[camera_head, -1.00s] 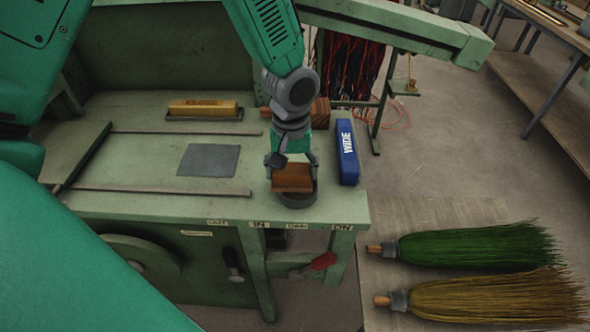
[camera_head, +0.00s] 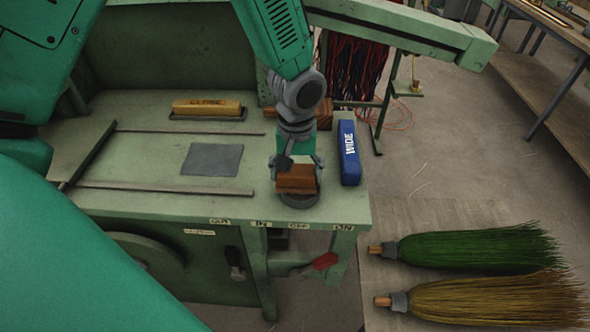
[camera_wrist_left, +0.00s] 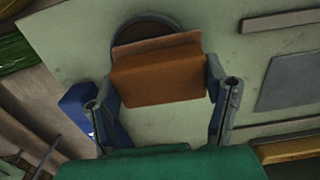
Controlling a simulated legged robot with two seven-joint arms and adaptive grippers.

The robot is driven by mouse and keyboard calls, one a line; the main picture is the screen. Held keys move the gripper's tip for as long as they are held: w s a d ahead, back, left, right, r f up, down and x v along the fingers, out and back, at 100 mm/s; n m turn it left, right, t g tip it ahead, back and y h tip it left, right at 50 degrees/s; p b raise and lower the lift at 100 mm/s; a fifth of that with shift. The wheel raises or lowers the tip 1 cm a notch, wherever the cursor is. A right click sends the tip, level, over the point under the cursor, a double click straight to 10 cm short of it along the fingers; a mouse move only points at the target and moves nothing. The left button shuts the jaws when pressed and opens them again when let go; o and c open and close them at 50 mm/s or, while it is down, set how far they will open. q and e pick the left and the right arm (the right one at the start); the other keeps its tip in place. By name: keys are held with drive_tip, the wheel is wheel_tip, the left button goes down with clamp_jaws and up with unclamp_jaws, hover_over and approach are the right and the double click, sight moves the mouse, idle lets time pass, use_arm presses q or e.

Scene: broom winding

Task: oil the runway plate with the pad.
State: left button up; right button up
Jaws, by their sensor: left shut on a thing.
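My left gripper (camera_head: 297,165) is shut on the brown pad (camera_head: 296,181), with a finger on each side of it. The pad also shows between the fingers in the left wrist view (camera_wrist_left: 160,78). The pad is over a round dark dish (camera_head: 299,200), which the pad partly hides; I cannot tell whether they touch. The dish rim also shows in the left wrist view (camera_wrist_left: 143,22). The grey runway plate (camera_head: 212,160) lies flat on the green bench, left of the gripper. My right gripper is not in view.
A yellow block marked CLOSE (camera_head: 208,107) sits behind the plate, and a blue block marked WIDE (camera_head: 348,153) stands right of the gripper. Thin rails (camera_head: 165,189) run in front of and behind the plate. Green (camera_head: 480,247) and tan brooms (camera_head: 490,299) lie at the right.

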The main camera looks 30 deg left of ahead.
use_arm(q)
drive_tip(key=shift+d+r, duration=0.15)
drive_tip(key=shift+d, duration=0.6)
drive_tip(key=shift+d+r, duration=0.1)
drive_tip(key=shift+d, duration=0.3)
drive_tip(key=shift+a, duration=0.65)
drive_tip(key=shift+a+f, duration=0.3)
drive_tip(key=shift+a, duration=0.15)
drive_tip(key=shift+d+r, duration=0.1)
drive_tip(key=shift+d, duration=0.4)
drive_tip(key=shift+d+r, duration=0.1)
drive_tip(key=shift+d, duration=0.4)
drive_tip(key=shift+a+f+p, duration=0.2)
drive_tip(key=shift+a+p, duration=0.15)
drive_tip(key=shift+a, duration=0.55)
drive_tip(key=shift+d+r, duration=0.15)
drive_tip(key=shift+d, duration=0.6)
drive_tip(key=shift+a, duration=0.6)
drive_tip(key=shift+d+p, duration=0.3)
drive_tip(key=shift+d, duration=0.1)
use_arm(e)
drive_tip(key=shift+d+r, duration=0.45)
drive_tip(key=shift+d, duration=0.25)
use_arm(q)
drive_tip(key=shift+a+f, duration=0.2)
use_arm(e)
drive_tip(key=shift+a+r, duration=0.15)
